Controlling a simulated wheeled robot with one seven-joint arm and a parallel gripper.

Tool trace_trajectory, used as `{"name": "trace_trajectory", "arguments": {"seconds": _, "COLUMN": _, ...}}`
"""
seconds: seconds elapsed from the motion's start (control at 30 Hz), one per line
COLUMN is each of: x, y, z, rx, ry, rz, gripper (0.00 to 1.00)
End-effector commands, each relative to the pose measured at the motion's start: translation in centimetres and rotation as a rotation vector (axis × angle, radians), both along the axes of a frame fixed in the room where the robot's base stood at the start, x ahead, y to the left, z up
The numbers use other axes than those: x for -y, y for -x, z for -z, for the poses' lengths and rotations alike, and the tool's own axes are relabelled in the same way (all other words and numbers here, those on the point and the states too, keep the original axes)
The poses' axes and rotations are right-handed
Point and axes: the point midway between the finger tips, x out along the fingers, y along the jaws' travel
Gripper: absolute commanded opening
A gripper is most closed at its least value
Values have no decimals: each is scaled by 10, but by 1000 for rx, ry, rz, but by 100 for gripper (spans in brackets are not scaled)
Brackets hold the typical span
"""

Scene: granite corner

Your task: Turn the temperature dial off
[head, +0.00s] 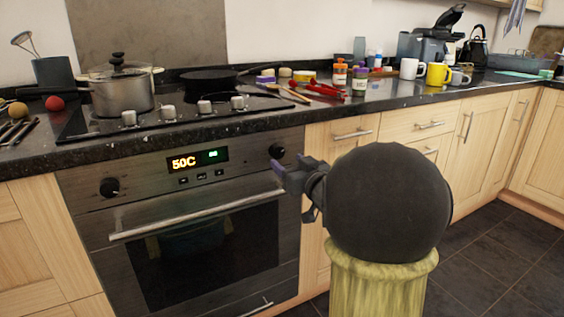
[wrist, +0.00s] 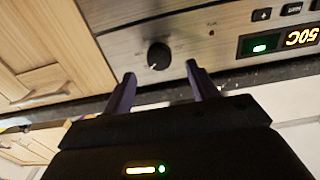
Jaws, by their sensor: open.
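The oven panel has two round black dials. The right dial (head: 277,151) is in front of my gripper (head: 289,170), partly close to its purple fingertips. In the wrist view, which is upside down, this dial (wrist: 158,56) sits just beyond and between the two fingertips (wrist: 161,73). My gripper is open and empty, and the fingers look apart from the dial. The left dial (head: 110,187) is at the far end of the panel. The display (head: 185,162) between them glows 50C; it also shows in the wrist view (wrist: 290,40). I cannot tell from labels which dial sets temperature.
The oven door handle (head: 195,216) runs below the panel. Hob knobs (head: 204,107), a pot (head: 121,88) and a pan (head: 210,79) are on the hob above. The dark worktop edge (head: 350,112) overhangs close above the dial. The floor to the right is clear.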

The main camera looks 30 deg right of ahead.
Motion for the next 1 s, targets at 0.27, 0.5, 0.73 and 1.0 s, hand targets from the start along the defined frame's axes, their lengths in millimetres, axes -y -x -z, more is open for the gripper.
{"name": "trace_trajectory", "arguments": {"seconds": 0.27, "x": 0, "y": -42, "z": 2, "rx": 0, "ry": 1, "rz": 2, "gripper": 58}}
{"name": "trace_trajectory", "arguments": {"seconds": 0.5, "x": -1, "y": -51, "z": 0, "rx": 0, "ry": -1, "rz": 3, "gripper": 58}}
{"name": "trace_trajectory", "arguments": {"seconds": 0.73, "x": -1, "y": -51, "z": 0, "rx": 0, "ry": 0, "rz": 2, "gripper": 45}}
{"name": "trace_trajectory", "arguments": {"seconds": 1.0, "x": -1, "y": -50, "z": 0, "rx": 0, "ry": 1, "rz": 1, "gripper": 14}}
